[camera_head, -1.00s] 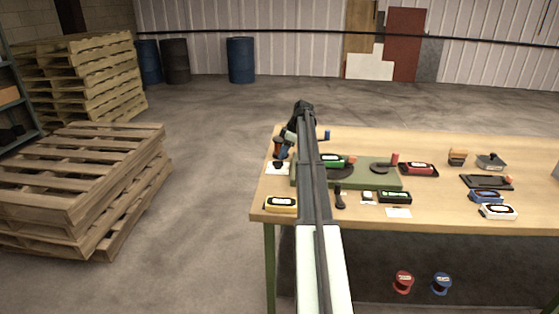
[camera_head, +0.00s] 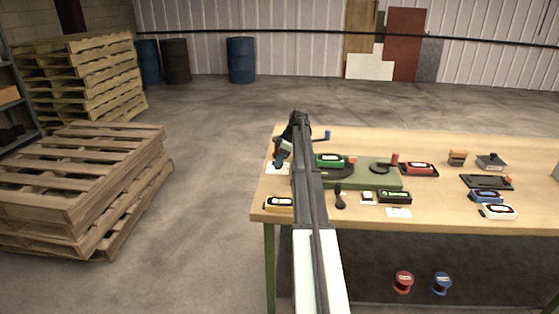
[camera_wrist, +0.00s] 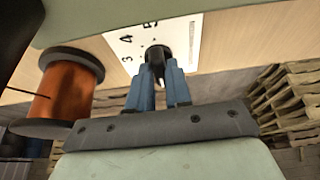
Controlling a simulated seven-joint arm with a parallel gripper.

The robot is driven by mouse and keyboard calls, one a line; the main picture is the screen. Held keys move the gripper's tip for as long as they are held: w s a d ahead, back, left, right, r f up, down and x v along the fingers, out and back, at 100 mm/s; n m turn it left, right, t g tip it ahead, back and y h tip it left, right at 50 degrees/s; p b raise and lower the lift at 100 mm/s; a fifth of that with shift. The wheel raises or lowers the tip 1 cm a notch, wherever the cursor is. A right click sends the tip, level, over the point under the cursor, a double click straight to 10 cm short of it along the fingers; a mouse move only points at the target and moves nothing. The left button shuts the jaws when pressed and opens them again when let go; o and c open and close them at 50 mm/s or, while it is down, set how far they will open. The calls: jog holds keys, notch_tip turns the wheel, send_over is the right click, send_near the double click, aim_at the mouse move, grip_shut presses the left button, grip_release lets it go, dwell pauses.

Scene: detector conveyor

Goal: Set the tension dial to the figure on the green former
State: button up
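In the wrist view, the black dial knob (camera_wrist: 158,55) with a white pointer mark stands on a white card (camera_wrist: 190,28) printed with figures; 3, 4 and 5 are readable. My gripper (camera_wrist: 160,77) has its blue fingers apart at either side of the knob's near part; I cannot tell whether they press on it. In the head view, my gripper (camera_head: 282,158) is over the white card (camera_head: 277,169) at the table's left end, and the knob is hidden there. The green former (camera_head: 329,160) lies right of my arm, with a white label too small to read.
A copper-coloured spool (camera_wrist: 68,88) stands close left of my gripper in the wrist view. On the table (camera_head: 440,215) are a yellow-labelled piece (camera_head: 279,204), a red one (camera_head: 418,168), a dark green one (camera_head: 395,197), and blue and white ones at right. Pallets stand left.

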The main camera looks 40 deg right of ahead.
grip_shut()
jog(key=shift+m, duration=0.3)
jog(key=m, duration=0.1)
jog(key=m+h, duration=0.1)
jog(key=shift+s+a+m+t, duration=0.15)
jog(key=shift+a+m+t, duration=0.05)
jog(key=shift+m+t, duration=0.2)
jog(key=m+h, duration=0.1)
jog(key=m, duration=0.3)
jog(key=shift+a+t+h, duration=0.1)
jog(key=shift+t+h, duration=0.2)
jog(key=shift+h, duration=0.1)
jog(key=m+h, duration=0.2)
jog(key=m, duration=0.3)
jog(key=shift+a+m, duration=0.1)
jog(key=shift+m, duration=0.3)
jog(key=shift+m+g+h, duration=0.6)
jog(key=shift+m+h, duration=0.2)
jog(key=shift+m, duration=1.5)
